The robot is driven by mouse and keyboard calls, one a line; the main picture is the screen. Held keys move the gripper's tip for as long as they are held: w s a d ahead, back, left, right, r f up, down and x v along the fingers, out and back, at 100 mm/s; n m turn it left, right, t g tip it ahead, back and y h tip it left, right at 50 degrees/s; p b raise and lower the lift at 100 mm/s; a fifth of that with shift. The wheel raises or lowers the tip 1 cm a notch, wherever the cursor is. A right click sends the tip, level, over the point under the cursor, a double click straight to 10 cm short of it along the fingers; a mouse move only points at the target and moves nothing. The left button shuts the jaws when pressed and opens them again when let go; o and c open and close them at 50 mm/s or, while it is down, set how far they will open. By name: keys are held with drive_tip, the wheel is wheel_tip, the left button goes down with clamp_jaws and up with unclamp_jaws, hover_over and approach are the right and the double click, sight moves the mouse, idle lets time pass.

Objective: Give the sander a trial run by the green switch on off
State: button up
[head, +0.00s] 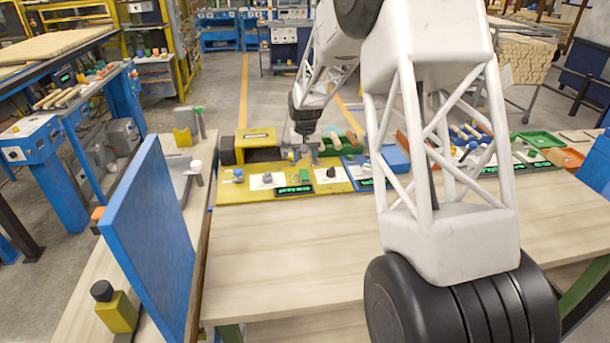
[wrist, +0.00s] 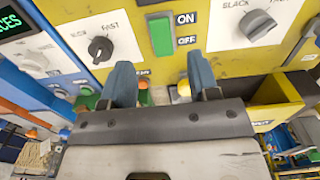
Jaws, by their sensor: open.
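The green switch (wrist: 161,36) sits on a yellow panel (wrist: 133,70) in the wrist view, with ON and OFF labels at its right. The switch's position is unclear. My gripper (wrist: 160,78) is open and empty, its two blue-grey fingers apart just below the switch in the picture. Whether they touch the panel is unclear. In the head view my gripper (head: 304,153) is over the back of the yellow panel (head: 232,193) on the bench.
A SLOW–FAST dial (wrist: 100,48) is left of the switch and a SLACK dial (wrist: 258,24) right. A yellow box-shaped unit (head: 255,138) stands behind the panel. A blue upright board (head: 155,240) stands left. The bench front (head: 270,265) is clear.

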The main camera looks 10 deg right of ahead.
sight(305, 177)
drive_tip(key=shift+f, duration=3.9)
drive_tip(key=shift+c, duration=0.4)
